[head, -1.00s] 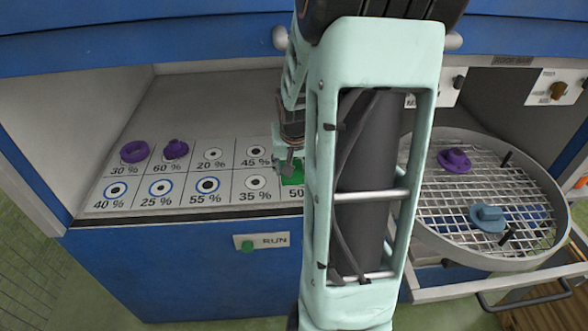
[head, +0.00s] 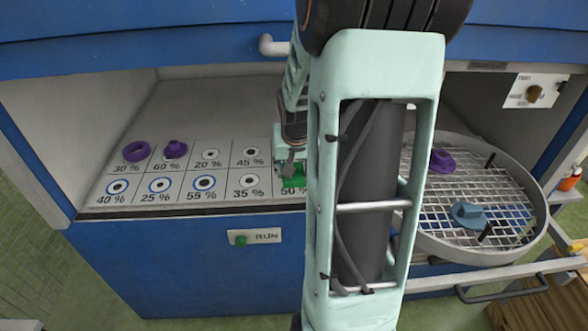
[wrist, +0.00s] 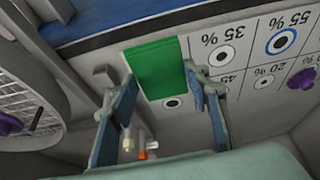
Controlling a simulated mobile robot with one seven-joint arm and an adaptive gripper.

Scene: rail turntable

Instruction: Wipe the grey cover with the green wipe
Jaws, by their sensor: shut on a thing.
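My gripper (head: 290,172) is low over the right part of the labelled panel, near the 50 % field. It is shut on the green wipe (head: 294,181). In the wrist view the green wipe (wrist: 158,68) shows as a flat rectangle between the two fingertips of my gripper (wrist: 160,82), beside the 35 % field. I cannot tell whether it touches the panel. I cannot pick out a grey cover for sure. My arm hides the middle of the head view.
The labelled panel (head: 130,200) holds a purple ring (head: 136,151) and a purple knobbed piece (head: 174,149). At right, a round mesh tray (head: 405,236) bears a purple piece (head: 442,162) and a blue piece (head: 468,215). A RUN button (head: 241,240) is on the blue front.

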